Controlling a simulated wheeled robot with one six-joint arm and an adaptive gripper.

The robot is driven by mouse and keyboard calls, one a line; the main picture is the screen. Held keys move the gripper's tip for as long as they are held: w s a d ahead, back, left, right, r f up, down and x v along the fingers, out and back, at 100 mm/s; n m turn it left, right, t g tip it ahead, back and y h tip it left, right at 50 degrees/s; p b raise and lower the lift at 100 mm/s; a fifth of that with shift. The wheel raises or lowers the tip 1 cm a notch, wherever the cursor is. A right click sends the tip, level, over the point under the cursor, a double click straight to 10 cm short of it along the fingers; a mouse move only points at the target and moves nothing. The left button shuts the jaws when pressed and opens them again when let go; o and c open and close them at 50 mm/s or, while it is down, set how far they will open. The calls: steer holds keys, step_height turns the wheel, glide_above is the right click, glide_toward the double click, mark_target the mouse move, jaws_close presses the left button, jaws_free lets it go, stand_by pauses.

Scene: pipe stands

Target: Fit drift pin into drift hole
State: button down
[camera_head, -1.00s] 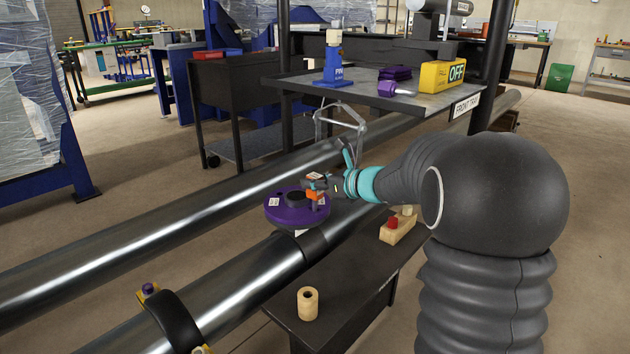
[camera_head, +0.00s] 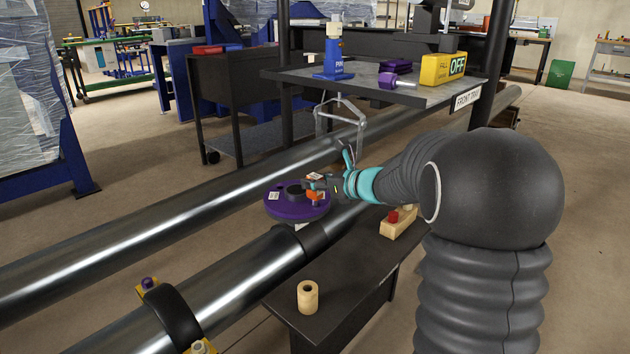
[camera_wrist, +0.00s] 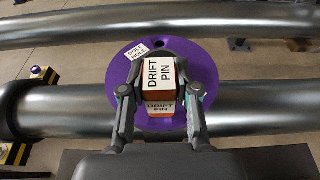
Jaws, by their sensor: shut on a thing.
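The drift pin (camera_wrist: 160,72) has an orange block with white "DRIFT PIN" labels on its top and front. My gripper (camera_wrist: 158,88) is shut on this block, one finger on each side. In the head view my gripper (camera_head: 314,187) is over the right part of a round purple flange (camera_head: 290,211) with a dark centre. The flange (camera_wrist: 206,62) lies beneath the pin in the wrist view. A small hole (camera_wrist: 133,46) shows near its far edge, beside a white label. The pin's lower end is hidden, and I cannot tell whether it is in a hole.
A dark bench (camera_head: 335,295) holds a wooden cylinder (camera_head: 308,297) and a wooden block with a red part (camera_head: 398,222). A raised tray (camera_head: 375,88) at the back carries a blue stand and a yellow box.

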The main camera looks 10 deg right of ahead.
steer(key=shift+f, duration=0.95)
steer(key=c, duration=0.8)
jaws_free()
steer(key=shift+o, duration=0.2)
steer(key=shift+s+d, duration=0.1)
steer(key=p+v, duration=0.1)
steer(key=v, duration=0.3)
steer(key=shift+s+d+r, duration=0.1)
steer(key=shift+s+d, duration=0.1)
steer(key=shift+s, duration=0.1)
